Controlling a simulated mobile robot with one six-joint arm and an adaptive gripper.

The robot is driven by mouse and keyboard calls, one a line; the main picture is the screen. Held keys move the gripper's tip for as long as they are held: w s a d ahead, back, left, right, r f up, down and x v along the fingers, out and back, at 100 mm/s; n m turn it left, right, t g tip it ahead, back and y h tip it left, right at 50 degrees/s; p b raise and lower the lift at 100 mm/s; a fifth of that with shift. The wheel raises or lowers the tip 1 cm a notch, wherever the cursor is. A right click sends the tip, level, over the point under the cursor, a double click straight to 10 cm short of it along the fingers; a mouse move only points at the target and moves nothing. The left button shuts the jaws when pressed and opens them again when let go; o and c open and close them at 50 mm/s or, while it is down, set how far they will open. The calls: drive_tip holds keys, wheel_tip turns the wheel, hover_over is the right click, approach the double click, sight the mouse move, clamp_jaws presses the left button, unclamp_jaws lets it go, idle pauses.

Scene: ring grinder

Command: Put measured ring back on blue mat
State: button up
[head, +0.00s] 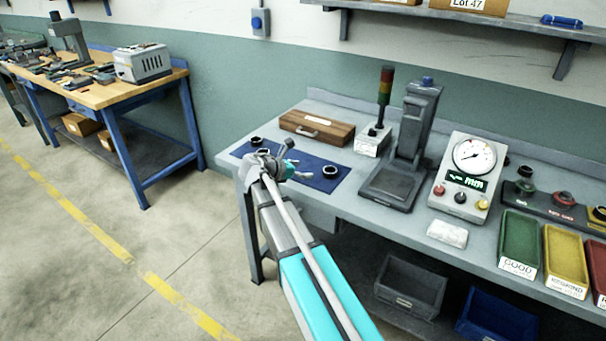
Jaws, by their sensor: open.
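The blue mat (317,182) lies on the left end of the grey bench, partly hidden by my arm. One dark ring (330,170) lies on the right part of the mat. Another dark ring (257,141) lies near the mat's back left. A further dark round shape beside my wrist is too small to tell. My gripper (297,160) is over the middle of the mat, left of the right-hand ring. It is open, and I see no ring between its fingers. Its height above the mat is hard to judge.
A wooden case (317,128) stands behind the mat. To the right are a signal light (385,95), a grey press-like stand (412,140), a dial gauge box (466,175), a white cloth (447,233) and coloured bins, including green GOOD (519,243).

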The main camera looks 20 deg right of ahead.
drive_tip(key=shift+s+f+m, duration=0.25)
drive_tip(key=shift+s+m, duration=0.05)
drive_tip(key=shift+s, duration=0.1)
drive_tip(key=s+f+m+y, duration=0.1)
drive_tip(key=s, duration=0.1)
drive_tip(key=s+f+m+y, duration=0.1)
drive_tip(key=m, duration=0.1)
drive_tip(key=s+a+f+m+g+y, duration=0.1)
drive_tip(key=s+f, duration=0.1)
drive_tip(key=shift+s+m, duration=0.3)
drive_tip(key=shift+s, duration=0.05)
drive_tip(key=s+a+f+m+g+y, duration=0.1)
drive_tip(key=s+a+f+m+y, duration=0.2)
drive_tip(key=s+a+m+y, duration=0.2)
drive_tip(key=s+a+f+m+g+y, duration=0.1)
drive_tip(key=s+a+f+m+y, duration=0.3)
drive_tip(key=s+m, duration=0.6)
drive_tip(key=shift+s+a+m+y, duration=0.3)
drive_tip(key=shift+s+a+y, duration=0.2)
drive_tip(key=shift+s+a, duration=0.45)
